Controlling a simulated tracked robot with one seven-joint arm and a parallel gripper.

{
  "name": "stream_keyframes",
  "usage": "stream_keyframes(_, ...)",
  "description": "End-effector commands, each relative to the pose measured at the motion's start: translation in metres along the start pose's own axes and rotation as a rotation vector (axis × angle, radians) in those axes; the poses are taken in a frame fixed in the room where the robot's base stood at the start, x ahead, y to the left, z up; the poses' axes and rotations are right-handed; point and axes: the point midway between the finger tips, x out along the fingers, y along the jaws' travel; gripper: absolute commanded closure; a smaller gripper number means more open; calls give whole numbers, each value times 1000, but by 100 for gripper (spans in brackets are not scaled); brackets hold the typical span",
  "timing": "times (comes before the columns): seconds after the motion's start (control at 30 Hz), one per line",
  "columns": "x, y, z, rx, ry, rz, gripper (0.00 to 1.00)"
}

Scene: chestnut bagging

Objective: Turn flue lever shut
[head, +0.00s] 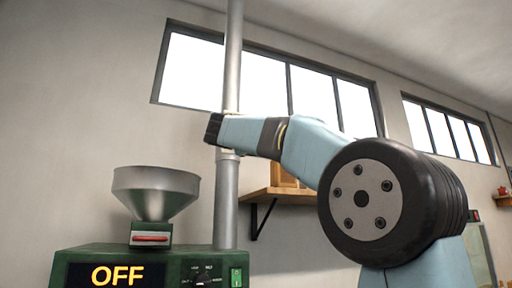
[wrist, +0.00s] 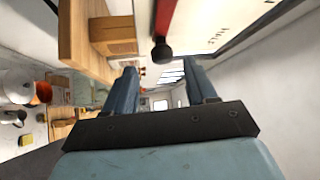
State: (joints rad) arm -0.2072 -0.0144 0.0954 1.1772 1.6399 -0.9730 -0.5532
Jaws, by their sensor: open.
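The flue lever is a red bar (wrist: 172,18) with a black ball knob (wrist: 162,50), at the top of the wrist view. It lies in front of a pale surface with small dark lettering (wrist: 216,38), too small to read. My gripper (wrist: 162,80) is open, its two blue-grey fingers apart with nothing between them. The knob shows above the gap between the fingertips, and I see no contact. In the head view my gripper (head: 212,130) is at the grey flue pipe (head: 226,195), and I cannot make out the lever there.
A green machine (head: 75,262) reading OFF stands below, with a metal hopper (head: 155,192) on top. A wooden shelf (head: 290,196) with a box is on the wall behind my arm; shelf (wrist: 75,40) and box (wrist: 112,38) also show in the wrist view. Windows line the wall.

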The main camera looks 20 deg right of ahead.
Motion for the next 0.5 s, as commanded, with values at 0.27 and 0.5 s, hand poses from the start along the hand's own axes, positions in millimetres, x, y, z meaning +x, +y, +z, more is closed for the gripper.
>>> stream_keyframes(0.27, -57, 0, 0, 0, -3, -1, 44)
stream_keyframes(0.5, -87, 1, 0, 0, -2, -1, 44)
